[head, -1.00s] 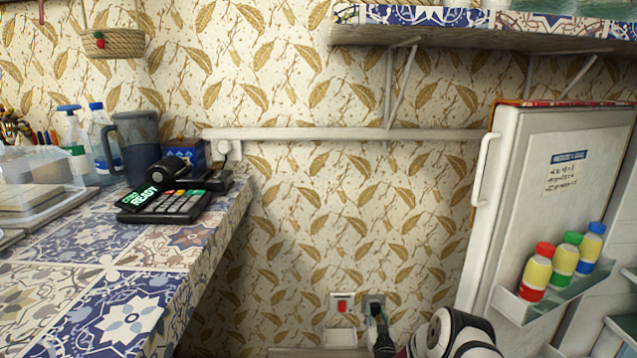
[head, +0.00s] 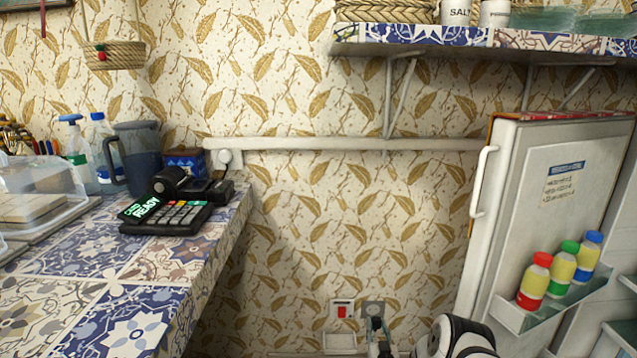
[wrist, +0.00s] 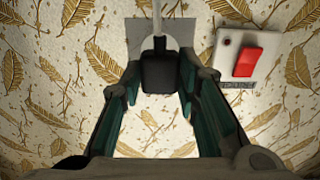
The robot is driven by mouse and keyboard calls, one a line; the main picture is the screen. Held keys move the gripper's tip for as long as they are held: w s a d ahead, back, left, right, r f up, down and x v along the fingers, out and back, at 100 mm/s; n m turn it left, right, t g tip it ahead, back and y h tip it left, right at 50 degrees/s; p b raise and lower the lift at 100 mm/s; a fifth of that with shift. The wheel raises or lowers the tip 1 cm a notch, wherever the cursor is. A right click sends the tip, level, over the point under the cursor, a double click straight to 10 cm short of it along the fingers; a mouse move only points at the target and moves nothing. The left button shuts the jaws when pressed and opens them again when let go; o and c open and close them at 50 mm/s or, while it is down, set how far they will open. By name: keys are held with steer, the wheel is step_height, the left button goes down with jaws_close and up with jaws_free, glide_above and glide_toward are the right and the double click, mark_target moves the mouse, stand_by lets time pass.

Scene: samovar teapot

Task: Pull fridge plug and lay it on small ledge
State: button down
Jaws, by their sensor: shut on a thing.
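The black fridge plug (wrist: 160,68) is between the teal fingers of my gripper (wrist: 160,95) in the wrist view, with a white cable running from it to the picture's top edge. My gripper is shut on it. Behind the plug is a grey socket plate (wrist: 143,32), which also shows in the head view (head: 374,306). I cannot tell whether the plug's pins are in the socket. In the head view my gripper (head: 377,328) is low in front of the socket. A small pale ledge (head: 341,341) is on the wall left of it, under the red switch (head: 342,311).
The open fridge door (head: 530,190) with bottles stands to the right. A tiled counter (head: 130,285) with a card terminal (head: 168,215) is on the left. A shelf (head: 480,45) hangs above.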

steer(key=shift+s+p, duration=0.4)
steer(key=shift+s, duration=0.25)
steer(key=shift+s, duration=0.1)
steer(key=shift+s+a+f, duration=0.35)
steer(key=shift+s+a, duration=0.4)
steer(key=shift+s, duration=0.05)
steer(key=shift+s+a+f, duration=0.35)
steer(key=shift+s+a, duration=0.4)
steer(key=shift+a, duration=0.1)
steer(key=shift+a+f+b, duration=0.65)
steer(key=shift+a+b, duration=0.05)
steer(key=shift+a, duration=0.7)
steer(key=shift+a+f+b, duration=0.7)
steer(key=shift+a+b, duration=0.05)
steer(key=shift+a, duration=0.6)
steer(key=shift+a+f+b, duration=0.65)
steer(key=shift+a+b, duration=0.05)
steer(key=shift+a, duration=0.7)
